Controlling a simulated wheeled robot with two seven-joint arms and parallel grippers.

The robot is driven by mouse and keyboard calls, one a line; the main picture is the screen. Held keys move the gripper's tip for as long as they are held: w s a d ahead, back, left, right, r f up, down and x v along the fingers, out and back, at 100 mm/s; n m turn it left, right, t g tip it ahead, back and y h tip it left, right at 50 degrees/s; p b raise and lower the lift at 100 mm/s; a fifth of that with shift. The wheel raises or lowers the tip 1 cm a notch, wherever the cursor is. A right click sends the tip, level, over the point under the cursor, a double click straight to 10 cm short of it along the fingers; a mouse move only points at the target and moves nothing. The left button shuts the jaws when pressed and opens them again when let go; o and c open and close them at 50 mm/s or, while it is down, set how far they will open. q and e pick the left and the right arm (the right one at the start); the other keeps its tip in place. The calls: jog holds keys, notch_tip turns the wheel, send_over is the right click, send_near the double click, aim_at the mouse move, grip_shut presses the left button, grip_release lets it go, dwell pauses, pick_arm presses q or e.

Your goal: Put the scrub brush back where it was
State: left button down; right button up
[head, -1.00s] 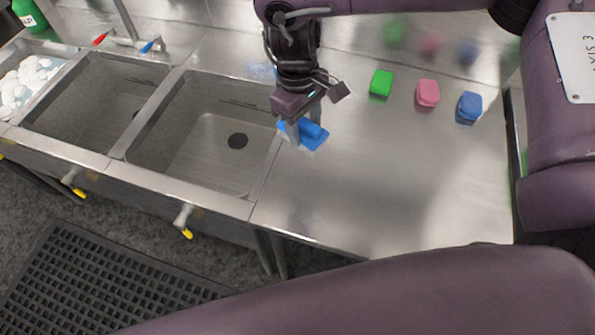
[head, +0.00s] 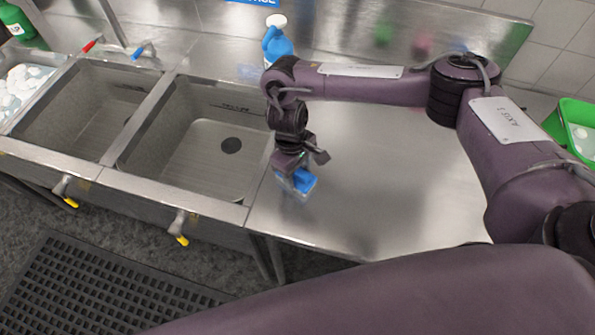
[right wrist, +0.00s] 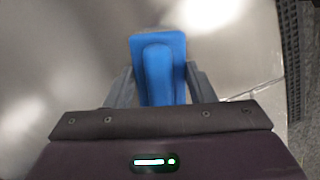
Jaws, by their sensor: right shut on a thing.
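The scrub brush (head: 304,181) is blue, with a long raised handle on a flat rectangular body. My right gripper (head: 293,174) is shut on it, just right of the right sink basin over the steel counter. In the right wrist view the brush (right wrist: 158,62) sits between the two fingers, which press the handle from both sides. Its underside is hidden, and I cannot tell whether it touches the counter. My left gripper is not in view.
Two sink basins (head: 205,150) lie left of the brush. A blue bottle with a white cap (head: 277,44) stands behind my right arm. A green tray (head: 577,125) is at far right. The steel counter (head: 400,200) is clear in front of my arm.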

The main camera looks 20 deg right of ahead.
jog(key=shift+f, duration=0.1)
jog(key=o, duration=1)
notch_tip(320, 180, up, 12)
jog(key=w, duration=0.1)
jog(key=shift+w+a, duration=0.15)
jog(key=shift+a, duration=0.3)
